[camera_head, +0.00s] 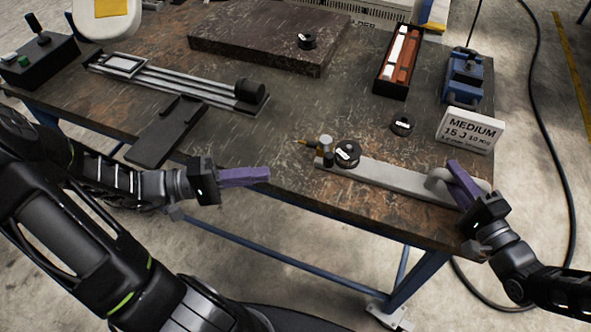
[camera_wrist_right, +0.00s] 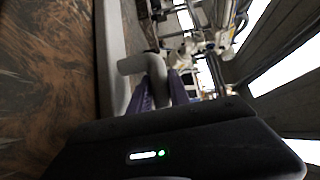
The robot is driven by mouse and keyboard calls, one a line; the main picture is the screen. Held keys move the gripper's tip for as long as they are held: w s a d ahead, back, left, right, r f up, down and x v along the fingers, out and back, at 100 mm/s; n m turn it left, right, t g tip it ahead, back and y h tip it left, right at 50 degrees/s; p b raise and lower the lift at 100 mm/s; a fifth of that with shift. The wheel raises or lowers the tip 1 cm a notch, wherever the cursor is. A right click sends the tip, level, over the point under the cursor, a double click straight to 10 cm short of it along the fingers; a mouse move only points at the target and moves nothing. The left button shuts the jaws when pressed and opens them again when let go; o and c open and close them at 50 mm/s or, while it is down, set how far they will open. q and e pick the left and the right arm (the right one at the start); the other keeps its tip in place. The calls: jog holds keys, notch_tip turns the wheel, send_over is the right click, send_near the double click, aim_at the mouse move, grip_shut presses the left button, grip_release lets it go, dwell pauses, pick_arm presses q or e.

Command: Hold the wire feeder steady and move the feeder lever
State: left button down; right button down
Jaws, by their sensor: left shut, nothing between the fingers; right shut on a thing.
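The wire feeder (camera_head: 388,178) is a long pale grey bar lying along the table's front edge. A black round part (camera_head: 347,153), a small pale knob (camera_head: 325,144) and a brass tip (camera_head: 305,142) are at its left end. A thick grey curved handle (camera_head: 440,182) is at its right end. My right gripper (camera_head: 454,168) is shut on this handle, which also shows between the purple fingers in the right wrist view (camera_wrist_right: 133,65). My left gripper (camera_head: 267,174) is shut and empty in front of the table edge, left of the feeder. I cannot tell which part is the lever.
A labelled white sign (camera_head: 470,129), a blue vise-like tool (camera_head: 463,78) and a small black disc (camera_head: 403,126) stand behind the feeder. A black tray (camera_head: 392,85), a dark slab (camera_head: 268,37) and a railed fixture (camera_head: 180,83) are farther back. The table middle is mostly clear.

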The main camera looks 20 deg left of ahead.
jog(key=shift+r, duration=0.15)
jog(key=c, duration=1.1)
grip_release()
jog(key=shift+c, duration=0.2)
jog(key=shift+s+d, duration=0.45)
jog(key=v, duration=1.1)
jog(key=shift+a, duration=0.1)
